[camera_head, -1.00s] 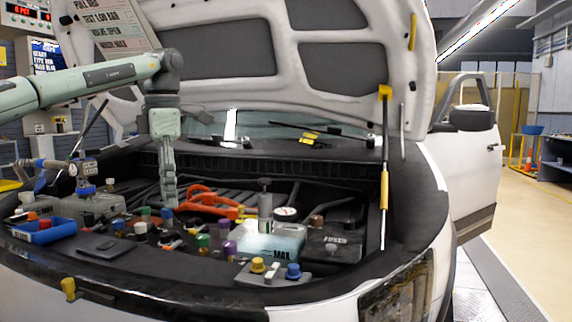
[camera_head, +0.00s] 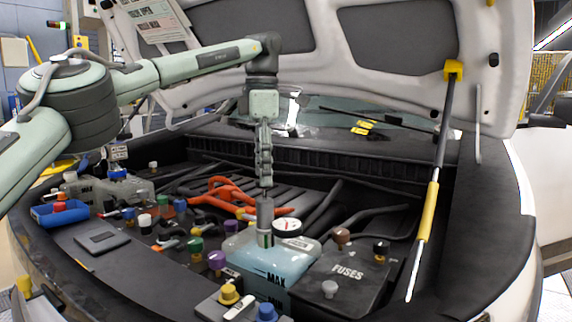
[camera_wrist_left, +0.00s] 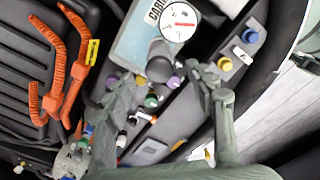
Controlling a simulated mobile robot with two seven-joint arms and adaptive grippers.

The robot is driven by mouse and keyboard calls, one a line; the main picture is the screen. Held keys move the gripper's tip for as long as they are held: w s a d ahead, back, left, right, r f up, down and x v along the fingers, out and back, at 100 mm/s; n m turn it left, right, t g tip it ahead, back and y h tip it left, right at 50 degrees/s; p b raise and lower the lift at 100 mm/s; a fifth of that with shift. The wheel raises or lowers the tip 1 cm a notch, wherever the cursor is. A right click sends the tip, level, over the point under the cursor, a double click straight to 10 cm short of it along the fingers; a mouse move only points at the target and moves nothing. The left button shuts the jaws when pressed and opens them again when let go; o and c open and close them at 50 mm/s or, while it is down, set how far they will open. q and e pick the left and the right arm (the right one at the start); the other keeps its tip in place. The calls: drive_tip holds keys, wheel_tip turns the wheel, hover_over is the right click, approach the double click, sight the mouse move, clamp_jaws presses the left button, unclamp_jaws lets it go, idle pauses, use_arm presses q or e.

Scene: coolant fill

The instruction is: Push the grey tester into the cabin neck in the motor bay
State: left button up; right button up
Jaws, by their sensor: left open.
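The grey tester (camera_head: 265,222) is an upright cylinder at the pale blue translucent tank (camera_head: 272,268) marked MAX; how deep it sits in the neck is hidden. A round white dial (camera_head: 288,227) with a red needle is beside it. My left gripper (camera_head: 265,182) points straight down at the tester's top and hides part of it. In the left wrist view, the gripper's fingers (camera_wrist_left: 166,92) are spread wide, with the tester's round dark top (camera_wrist_left: 160,62) roughly between them, slightly toward the tank. I cannot tell whether they touch it. My right gripper is out of view.
Coloured caps, including green (camera_head: 195,245) and purple (camera_head: 216,260), stand close to the tank. Orange hoses (camera_head: 225,190) lie behind left. A black fuse box (camera_head: 345,268) is at the right, and a yellow-gripped prop rod (camera_head: 428,210) rises beyond it.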

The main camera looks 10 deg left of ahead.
sight(264, 199)
use_arm(q)
drive_tip(key=shift+w+d+f, duration=0.1)
drive_tip(key=shift+f, duration=3.8)
clamp_jaws()
drive_tip(key=c, duration=0.6)
unclamp_jaws()
drive_tip(key=shift+r, duration=0.1)
drive_tip(key=c, duration=0.5)
drive_tip(key=m, duration=0.3)
